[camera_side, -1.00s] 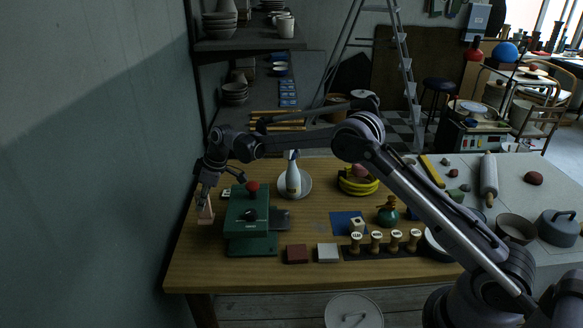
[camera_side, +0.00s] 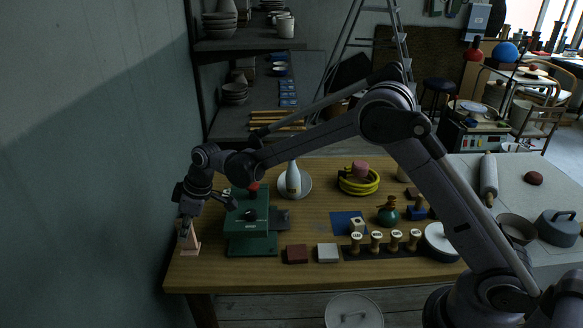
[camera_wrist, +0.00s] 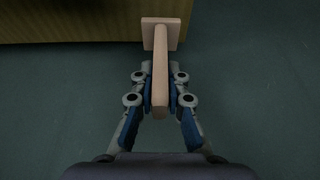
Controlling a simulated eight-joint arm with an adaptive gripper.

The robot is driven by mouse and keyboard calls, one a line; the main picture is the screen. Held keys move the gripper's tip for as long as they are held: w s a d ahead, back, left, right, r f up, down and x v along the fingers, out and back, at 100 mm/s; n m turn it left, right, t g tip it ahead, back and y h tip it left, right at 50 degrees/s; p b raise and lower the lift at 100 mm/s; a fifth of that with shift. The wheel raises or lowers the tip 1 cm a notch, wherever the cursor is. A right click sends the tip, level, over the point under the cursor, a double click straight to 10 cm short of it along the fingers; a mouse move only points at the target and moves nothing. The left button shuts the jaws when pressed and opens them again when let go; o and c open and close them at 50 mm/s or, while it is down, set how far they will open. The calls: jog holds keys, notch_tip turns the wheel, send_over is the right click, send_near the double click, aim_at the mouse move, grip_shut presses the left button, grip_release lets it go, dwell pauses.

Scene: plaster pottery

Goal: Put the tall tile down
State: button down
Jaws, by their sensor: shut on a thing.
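The tall tile, a pale pinkish upright piece with a flat square foot (camera_side: 192,243), is at the table's left end in the side view. In the wrist view its post (camera_wrist: 161,70) runs between my fingers and its foot (camera_wrist: 160,24) shows beyond them. My gripper (camera_wrist: 158,88) is shut on the post. In the side view my gripper (camera_side: 184,228) is at the upper part of the tile, which looks about upright. I cannot tell whether the foot touches the table.
The wooden table (camera_side: 215,275) ends close to the tile on the left, near the wall. A green press (camera_side: 250,243) stands just right of my gripper. A brown block (camera_side: 297,254) and white block (camera_side: 328,253) lie further right. Bare wood lies in front of the press.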

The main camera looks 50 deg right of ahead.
aim_at(192, 248)
jog(key=shift+f, duration=3.85)
jog(key=shift+f, duration=0.1)
jog(key=c, duration=1.4)
grip_release()
jog(key=shift+o, duration=0.2)
